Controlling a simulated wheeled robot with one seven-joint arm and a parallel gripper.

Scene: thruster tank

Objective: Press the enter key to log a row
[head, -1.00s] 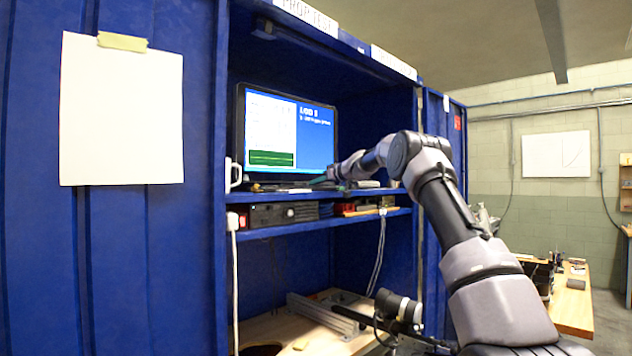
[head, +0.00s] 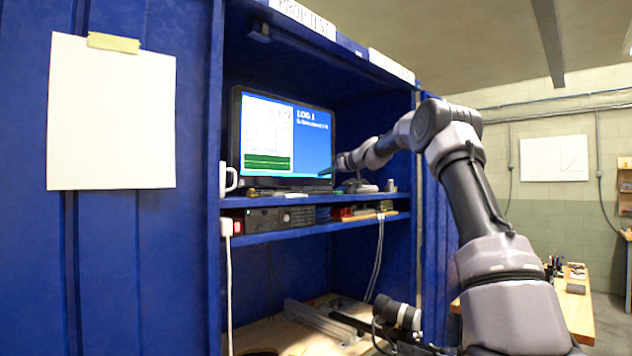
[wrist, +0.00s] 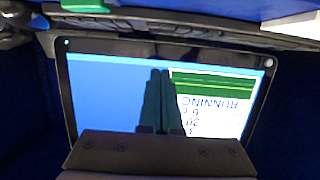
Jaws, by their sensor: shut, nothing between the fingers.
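The monitor (head: 283,137) stands on the upper shelf of the blue cabinet, its screen lit with a white panel and blue area. It also shows upside down in the wrist view (wrist: 110,92), where "RUNNING" is readable. My gripper (head: 330,171) is in front of the screen's lower right, a little above the shelf. In the wrist view my gripper (wrist: 159,72) has its dark fingers together and empty, overlapping the screen.
A lower shelf holds a black box (head: 264,220). Blue cabinet walls enclose both sides. A workbench (head: 577,303) stands at the right.

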